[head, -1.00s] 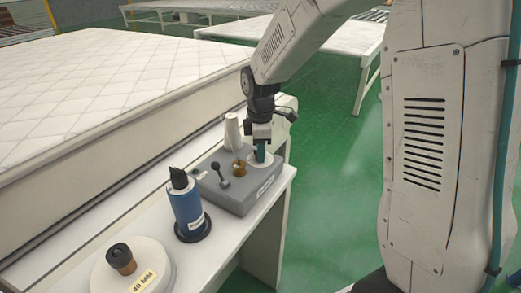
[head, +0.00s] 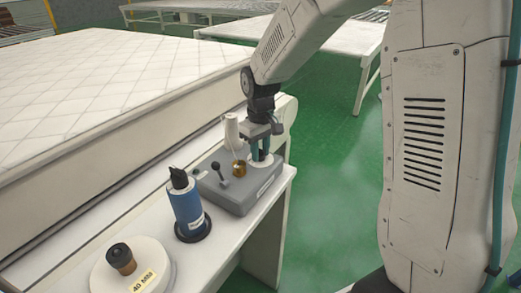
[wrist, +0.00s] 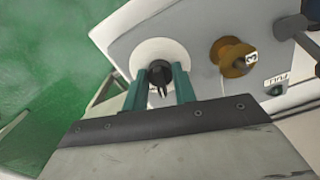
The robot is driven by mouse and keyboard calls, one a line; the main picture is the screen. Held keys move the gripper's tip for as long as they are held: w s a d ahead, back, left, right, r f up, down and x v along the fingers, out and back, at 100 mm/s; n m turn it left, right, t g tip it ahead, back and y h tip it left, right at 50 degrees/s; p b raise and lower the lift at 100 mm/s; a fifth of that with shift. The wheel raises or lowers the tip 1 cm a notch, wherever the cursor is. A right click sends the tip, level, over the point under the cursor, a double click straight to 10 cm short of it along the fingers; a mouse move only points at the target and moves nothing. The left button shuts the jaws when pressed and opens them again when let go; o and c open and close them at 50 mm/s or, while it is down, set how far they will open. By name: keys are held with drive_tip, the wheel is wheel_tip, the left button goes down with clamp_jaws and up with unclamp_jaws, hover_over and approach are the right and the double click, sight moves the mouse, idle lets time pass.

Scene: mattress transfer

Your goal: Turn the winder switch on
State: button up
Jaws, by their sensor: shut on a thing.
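The winder is a grey box (head: 240,192) on the white bench. A black knob (wrist: 160,73) sits on a round white dial (wrist: 150,51) at one end of its top; the dial also shows in the head view (head: 268,161). My gripper (wrist: 159,82) has its teal fingers on either side of the black knob and is shut on it. In the head view my gripper (head: 262,153) points down over the dial and hides the knob. A brass spool marked 3 (wrist: 232,57) stands beside the dial. A black lever (head: 219,170) stands further along the box.
A white spool (head: 231,130) stands behind the box. A blue cylinder with a black top (head: 188,208) and a round white base with a brown knob (head: 121,259) stand to the left on the bench. A quilted mattress (head: 80,95) lies behind. Green floor (head: 330,190) is open to the right.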

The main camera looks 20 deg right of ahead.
drive_tip(key=m, duration=0.5)
drive_tip(key=shift+w+r+m, duration=0.1)
drive_tip(key=shift+m, duration=0.3)
idle(0.4)
drive_tip(key=o, duration=1)
wheel_tip(320, 180, up, 8)
drive_tip(key=shift+f, duration=0.15)
drive_tip(key=s+d+r, duration=0.1)
drive_tip(key=s+r, duration=0.2)
drive_tip(key=s, duration=1.2)
drive_tip(key=s+d+r+n+t, duration=0.1)
drive_tip(key=s+d+r, duration=0.1)
drive_tip(key=s, duration=1.3)
drive_tip(key=shift+s+d+r+n, duration=0.15)
drive_tip(key=shift+r+n, duration=0.15)
drive_tip(key=shift+r, duration=0.45)
